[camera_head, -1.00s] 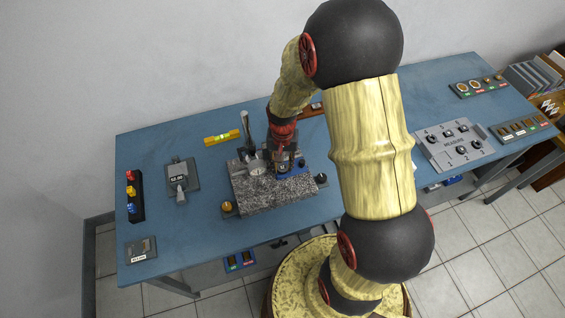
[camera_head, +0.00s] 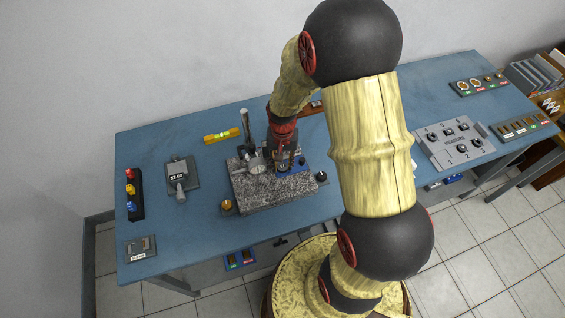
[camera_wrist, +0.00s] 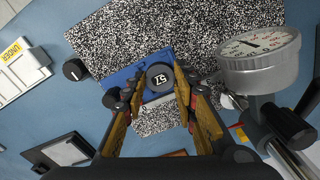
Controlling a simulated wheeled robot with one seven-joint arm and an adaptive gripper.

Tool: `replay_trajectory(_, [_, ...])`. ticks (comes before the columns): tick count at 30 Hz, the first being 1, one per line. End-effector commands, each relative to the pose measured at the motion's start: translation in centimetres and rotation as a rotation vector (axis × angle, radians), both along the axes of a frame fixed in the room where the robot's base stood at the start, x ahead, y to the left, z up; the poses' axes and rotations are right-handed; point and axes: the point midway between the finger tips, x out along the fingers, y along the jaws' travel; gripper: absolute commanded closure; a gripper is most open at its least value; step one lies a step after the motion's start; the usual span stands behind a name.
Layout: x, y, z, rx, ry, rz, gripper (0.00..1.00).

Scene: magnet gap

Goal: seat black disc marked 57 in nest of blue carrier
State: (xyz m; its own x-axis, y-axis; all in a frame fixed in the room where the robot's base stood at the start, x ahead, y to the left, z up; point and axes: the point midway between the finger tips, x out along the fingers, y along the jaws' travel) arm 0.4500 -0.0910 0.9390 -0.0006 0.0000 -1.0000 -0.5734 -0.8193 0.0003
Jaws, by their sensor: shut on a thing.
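The black disc marked 57 (camera_wrist: 159,78) lies between the fingertips of my gripper (camera_wrist: 160,88), which is shut on it. In the wrist view its marking faces the camera and reads upside down. The blue carrier (camera_wrist: 122,76) lies beneath and around the disc on the speckled granite block. The disc and fingers cover its nest, so I cannot tell whether the disc is in it or just above it. In the head view my gripper (camera_head: 283,160) is over the granite block, with a bit of the blue carrier (camera_head: 298,157) showing beside it.
The speckled granite block (camera_head: 270,193) carries a dial gauge (camera_wrist: 258,50) on a stand, close beside my fingers. Black and amber knobs flank the block. A yellow level (camera_head: 221,136), a grey instrument (camera_head: 181,178) and a rack (camera_head: 131,195) stand left. A MEASURE panel (camera_head: 452,146) is right.

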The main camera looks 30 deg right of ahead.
Motion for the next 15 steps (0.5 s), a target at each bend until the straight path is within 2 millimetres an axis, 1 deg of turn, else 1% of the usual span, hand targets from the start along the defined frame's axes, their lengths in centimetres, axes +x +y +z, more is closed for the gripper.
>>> replay_trajectory(8, [0.02, 0.00, -0.22, 0.000, 0.000, 0.000, 0.94])
replay_trajectory(9, [0.02, 0.00, -0.23, 0.000, 0.000, 0.000, 0.71])
replay_trajectory(15, [0.01, 0.00, -0.21, 0.000, 0.000, 0.000, 0.60])
